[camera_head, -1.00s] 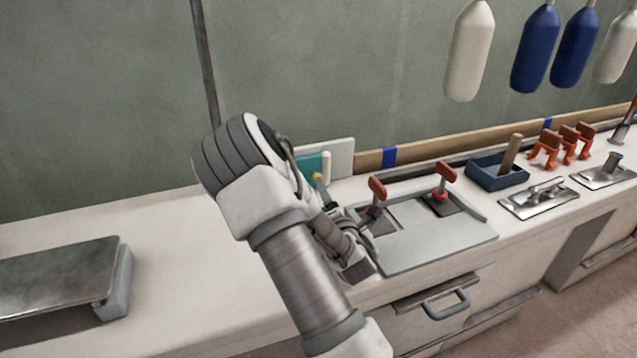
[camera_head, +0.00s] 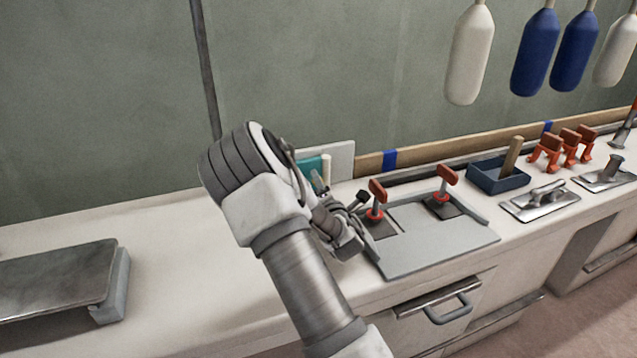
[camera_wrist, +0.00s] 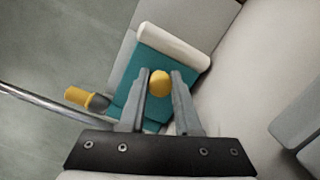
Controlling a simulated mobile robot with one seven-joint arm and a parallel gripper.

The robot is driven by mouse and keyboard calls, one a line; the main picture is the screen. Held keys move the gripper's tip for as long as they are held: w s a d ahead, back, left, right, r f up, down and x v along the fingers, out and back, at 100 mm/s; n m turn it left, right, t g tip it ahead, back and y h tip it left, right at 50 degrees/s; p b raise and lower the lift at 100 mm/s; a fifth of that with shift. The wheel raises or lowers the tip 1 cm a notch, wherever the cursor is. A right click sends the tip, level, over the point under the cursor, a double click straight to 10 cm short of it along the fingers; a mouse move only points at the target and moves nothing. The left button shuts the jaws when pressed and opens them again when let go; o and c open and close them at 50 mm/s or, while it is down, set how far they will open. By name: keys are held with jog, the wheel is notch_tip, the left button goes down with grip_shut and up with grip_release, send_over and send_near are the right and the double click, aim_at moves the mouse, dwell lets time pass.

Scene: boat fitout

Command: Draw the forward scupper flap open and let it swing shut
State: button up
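The scupper flap is a teal plate (camera_head: 313,166) with a white roll (camera_head: 326,168) along one edge, set against a pale backing at the rear of the counter. In the wrist view the teal plate (camera_wrist: 150,62) has a yellow knob (camera_wrist: 160,83) on its face, and the white roll (camera_wrist: 172,45) lies beyond it. My gripper (camera_wrist: 160,76) is open, with one finger on each side of the knob and narrow gaps beside it. In the head view my gripper (camera_head: 318,182) covers the knob and the lower part of the flap.
To the right, a grey panel (camera_head: 432,242) carries two red-handled levers (camera_head: 377,190) (camera_head: 447,176). Beyond it stand a blue box (camera_head: 497,178), orange clamps (camera_head: 546,150) and metal plates. A grey slab (camera_head: 55,280) lies at the left. A yellow-tipped dark piece (camera_wrist: 85,99) is beside the flap.

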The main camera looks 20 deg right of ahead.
grip_shut()
jog(key=shift+f, duration=0.1)
dwell(1.0)
